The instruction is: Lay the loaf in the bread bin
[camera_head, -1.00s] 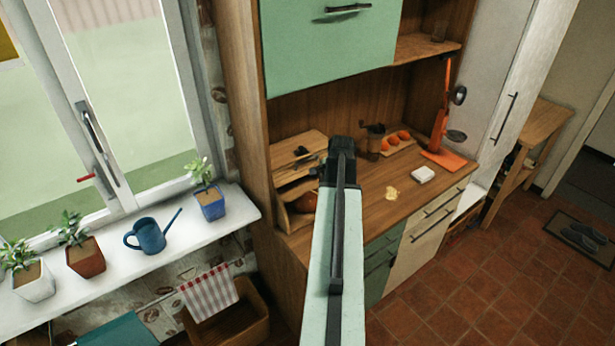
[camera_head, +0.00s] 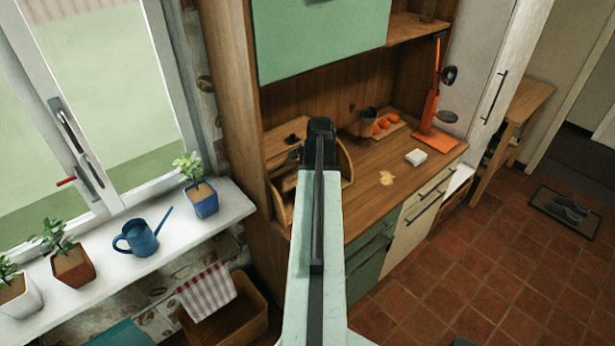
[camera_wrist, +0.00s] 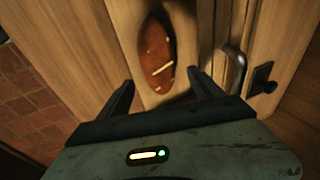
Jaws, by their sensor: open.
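The brown loaf (camera_wrist: 157,55), with pale slashes on its crust, shows in the wrist view. It lies on pale wood that looks like the floor of the bread bin. My gripper (camera_wrist: 157,82) is open, its fingertips apart on either side of the loaf's near end; I cannot tell whether they touch it. In the head view the wooden bread bin (camera_head: 283,205) stands at the left end of the counter. My arm covers its middle and hides the loaf and my fingertips there.
The windowsill at left holds potted plants and a blue watering can (camera_head: 138,238).

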